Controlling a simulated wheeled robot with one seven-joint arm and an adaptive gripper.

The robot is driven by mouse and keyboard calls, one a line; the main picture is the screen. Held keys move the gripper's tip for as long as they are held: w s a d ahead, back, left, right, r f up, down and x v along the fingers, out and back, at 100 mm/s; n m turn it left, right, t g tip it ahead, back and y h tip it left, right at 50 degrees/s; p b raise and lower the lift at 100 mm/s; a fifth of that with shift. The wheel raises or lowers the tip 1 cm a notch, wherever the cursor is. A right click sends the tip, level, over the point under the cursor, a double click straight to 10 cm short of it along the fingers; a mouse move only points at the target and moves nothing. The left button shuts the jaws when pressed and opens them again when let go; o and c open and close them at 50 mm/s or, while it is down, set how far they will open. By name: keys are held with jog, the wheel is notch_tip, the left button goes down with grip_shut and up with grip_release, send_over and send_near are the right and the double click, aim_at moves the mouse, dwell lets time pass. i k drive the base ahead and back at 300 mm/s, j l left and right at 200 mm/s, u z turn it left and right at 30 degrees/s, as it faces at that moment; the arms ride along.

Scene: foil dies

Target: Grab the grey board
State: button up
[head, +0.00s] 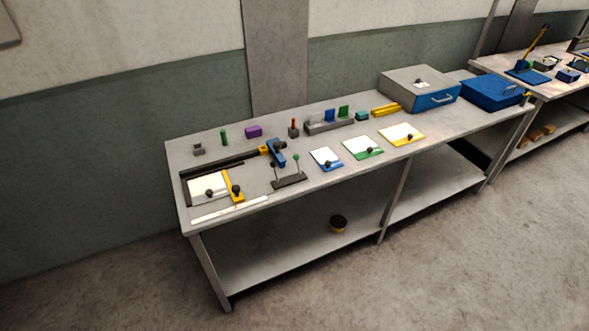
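A pale board with a grey edge and a dark knob (200,184) lies at the left end of the long bench, in a dark frame beside a yellow piece; it looks like the grey board. Similar boards with knobs lie along the bench front: a blue-edged one (321,153), a green-edged one (357,143) and a yellow-edged one (395,131). A small pale piece with a dark knob (418,85) lies on top of a grey box; its edge colour is too small to tell. My gripper is not in view.
The grey box with a blue drawer front (436,99) and a blue case (490,94) stand at the bench's right end. A blue clamp-like tool (277,154) and a dark stand (289,182) are near the pale board. The floor (400,280) in front is clear.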

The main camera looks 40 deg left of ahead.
aim_at(207, 189)
jog(key=j+z, duration=0.35)
jog(key=k+j+z, duration=0.15)
jog(key=j+z, duration=0.25)
jog(key=k+j+z, duration=0.15)
jog(key=j+z, duration=0.2)
jog(key=k+j+z, duration=0.2)
jog(key=j+z, duration=0.2)
jog(key=k+j, duration=1.15)
jog(key=j, duration=0.3)
jog(key=k+j, duration=1.15)
jog(key=j, duration=0.25)
jog(key=k+j, duration=0.6)
jog(key=j, duration=0.15)
